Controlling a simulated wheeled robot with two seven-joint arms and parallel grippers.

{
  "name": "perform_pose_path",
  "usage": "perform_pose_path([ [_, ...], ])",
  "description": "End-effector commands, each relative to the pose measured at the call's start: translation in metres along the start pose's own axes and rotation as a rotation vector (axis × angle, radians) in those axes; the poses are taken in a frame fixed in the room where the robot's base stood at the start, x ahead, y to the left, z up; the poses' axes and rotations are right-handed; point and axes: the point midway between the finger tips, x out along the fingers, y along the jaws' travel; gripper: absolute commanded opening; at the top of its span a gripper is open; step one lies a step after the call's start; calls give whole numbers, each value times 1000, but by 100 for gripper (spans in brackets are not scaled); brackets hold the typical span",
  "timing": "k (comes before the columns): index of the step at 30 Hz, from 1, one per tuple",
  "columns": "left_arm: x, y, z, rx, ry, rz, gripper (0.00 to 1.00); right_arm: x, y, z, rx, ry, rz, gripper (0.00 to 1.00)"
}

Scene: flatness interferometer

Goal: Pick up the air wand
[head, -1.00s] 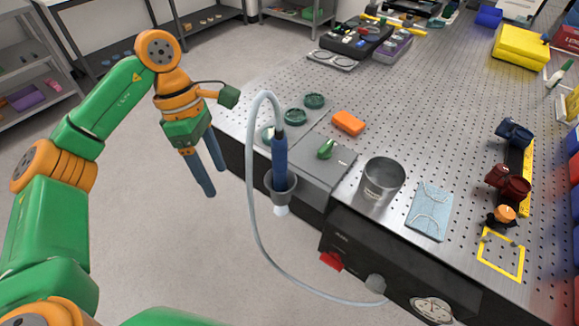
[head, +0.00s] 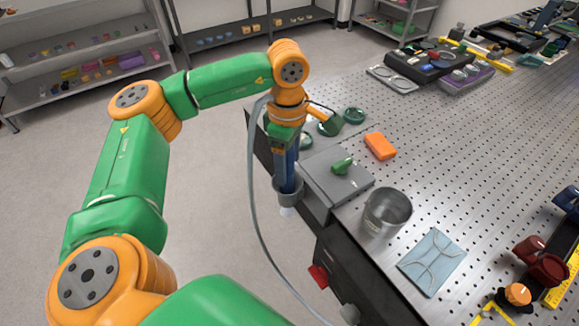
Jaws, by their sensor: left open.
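The air wand (head: 291,175) has a blue grip and stands upright in a grey cup holder (head: 289,196) at the table's left edge. A pale tip shows below the holder. The gripper body hides the wand's upper end, and I cannot tell whether the fingers touch the grip. My right gripper is out of view.
Beside the wand are a grey box with a green knob (head: 342,166), green round pieces (head: 354,115), an orange block (head: 380,146), a metal cup (head: 387,211) and a blue cloth (head: 432,262). The middle of the perforated table (head: 470,150) is clear.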

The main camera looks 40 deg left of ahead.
Motion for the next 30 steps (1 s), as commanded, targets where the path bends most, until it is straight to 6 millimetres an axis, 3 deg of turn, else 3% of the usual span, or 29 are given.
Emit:
perform_pose_path([
  [3,0,0,0,0,0,0,72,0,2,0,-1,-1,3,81],
  [11,0,0,0,0,0,0,2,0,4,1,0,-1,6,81],
  [21,-6,1,0,0,-2,4,0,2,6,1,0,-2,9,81],
  [30,-84,0,1,1,-2,4,0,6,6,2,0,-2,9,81],
])
